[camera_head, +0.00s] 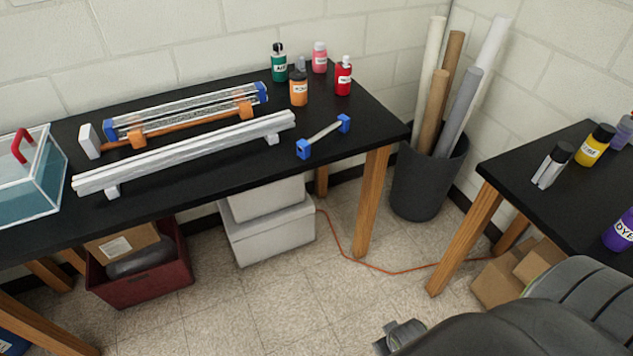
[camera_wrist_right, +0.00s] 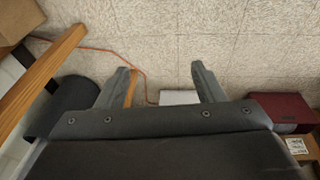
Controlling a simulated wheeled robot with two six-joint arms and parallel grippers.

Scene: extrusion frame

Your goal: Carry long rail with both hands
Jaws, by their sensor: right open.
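The long rail (camera_head: 190,153), a pale grey bar, lies near the front of the black table (camera_head: 330,155) at the left. It rests on two small white supports, one (camera_head: 112,191) near its left end and one (camera_head: 272,139) near its right end. My right gripper (camera_wrist_right: 161,72) is open and empty above the floor in the right wrist view. In the head view my right arm is at the lower right, well away from the rail. My left gripper is not in view.
Behind the rail lies a clear tube assembly with blue ends (camera_head: 190,108) and an orange bar. A small blue-ended bar (camera_head: 324,137) lies to the right. A clear tank (camera_head: 30,180) stands at the left. A side table (camera_head: 540,170) with bottles stands right; floor lies between.

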